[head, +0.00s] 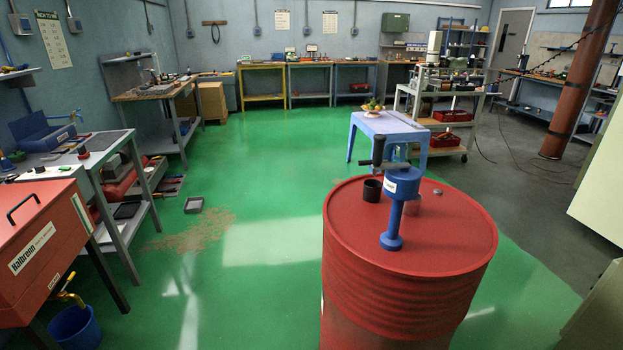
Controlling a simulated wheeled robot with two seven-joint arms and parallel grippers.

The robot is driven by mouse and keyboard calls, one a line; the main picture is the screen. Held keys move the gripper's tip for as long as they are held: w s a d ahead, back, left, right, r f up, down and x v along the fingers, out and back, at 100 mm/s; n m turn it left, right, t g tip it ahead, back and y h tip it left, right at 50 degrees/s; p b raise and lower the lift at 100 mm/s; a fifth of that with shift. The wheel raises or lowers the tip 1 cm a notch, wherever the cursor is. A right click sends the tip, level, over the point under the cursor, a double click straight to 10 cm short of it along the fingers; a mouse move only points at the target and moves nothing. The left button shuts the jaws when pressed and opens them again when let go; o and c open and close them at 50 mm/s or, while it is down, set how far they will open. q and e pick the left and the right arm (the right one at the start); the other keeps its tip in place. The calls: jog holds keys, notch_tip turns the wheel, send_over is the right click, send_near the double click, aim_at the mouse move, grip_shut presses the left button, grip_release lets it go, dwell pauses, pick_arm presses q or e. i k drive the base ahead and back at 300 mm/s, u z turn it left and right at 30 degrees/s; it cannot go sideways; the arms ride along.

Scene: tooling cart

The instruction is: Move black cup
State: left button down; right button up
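A small black cup (372,190) stands upright on the top of the red barrel (340,225), left of a blue hand pump (402,185). The cup looks open at the top and seems apart from the pump. Neither of my grippers shows in the head view, so their state and any contact with the cup are hidden.
A blue table (405,127) with a fruit bowl (373,110) stands behind the barrel. A red cabinet (50,250) and a grey bench (70,160) are at left. Green floor (250,240) is mostly clear between.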

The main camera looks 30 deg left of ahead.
aim_at(372, 189)
jog(key=u, duration=1.35)
jog(key=i, duration=1.1)
jog(key=z, duration=2.1)
